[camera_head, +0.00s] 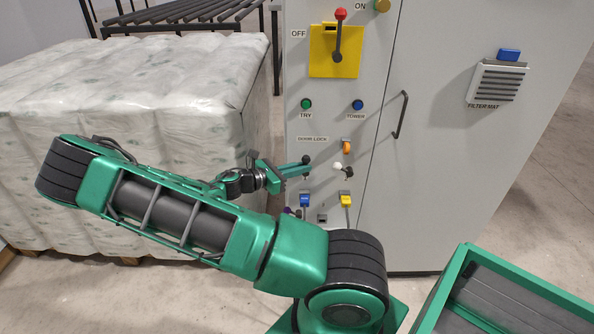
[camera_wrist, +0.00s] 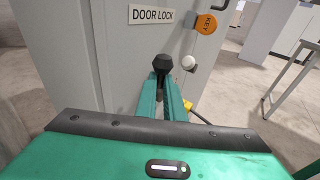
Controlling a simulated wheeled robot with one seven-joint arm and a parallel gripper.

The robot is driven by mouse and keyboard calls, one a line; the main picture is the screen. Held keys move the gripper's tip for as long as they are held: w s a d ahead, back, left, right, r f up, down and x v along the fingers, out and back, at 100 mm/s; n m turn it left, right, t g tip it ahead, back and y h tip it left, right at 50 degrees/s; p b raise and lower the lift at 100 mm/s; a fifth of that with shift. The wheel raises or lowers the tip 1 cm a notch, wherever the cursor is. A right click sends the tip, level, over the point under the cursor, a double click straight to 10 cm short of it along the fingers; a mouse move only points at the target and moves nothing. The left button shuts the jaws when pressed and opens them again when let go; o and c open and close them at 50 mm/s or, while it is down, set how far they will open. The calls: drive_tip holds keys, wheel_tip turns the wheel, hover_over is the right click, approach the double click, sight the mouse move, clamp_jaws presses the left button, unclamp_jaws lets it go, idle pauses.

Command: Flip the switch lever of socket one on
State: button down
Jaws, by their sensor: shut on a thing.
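On the grey cabinet's control panel, a switch lever with a black knob (camera_head: 306,158) sits above the blue plug (camera_head: 306,201). My gripper (camera_head: 303,168) reaches it from the left and is shut on this lever. In the wrist view the black knob (camera_wrist: 163,62) stands up between the two green fingertips (camera_wrist: 161,88). The lever's lower part is hidden by the fingers. A second lever with a white knob (camera_head: 338,167) is just to the right, above the yellow plug (camera_head: 346,199); its knob (camera_wrist: 188,62) is close beside my right finger. No socket number is readable.
An orange key tag (camera_head: 347,147) hangs above the white knob. A red-knobbed main lever (camera_head: 340,14) on a yellow plate is higher up. The cabinet door handle (camera_head: 400,115) sticks out at right. Wrapped bales (camera_head: 130,150) stand left; a green-rimmed bin (camera_head: 455,278) is at lower right.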

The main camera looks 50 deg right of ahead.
drive_tip(key=c, duration=1.9)
unclamp_jaws()
drive_tip(key=shift+o, duration=0.2)
drive_tip(key=v, duration=1.1)
drive_tip(key=shift+d, duration=0.1)
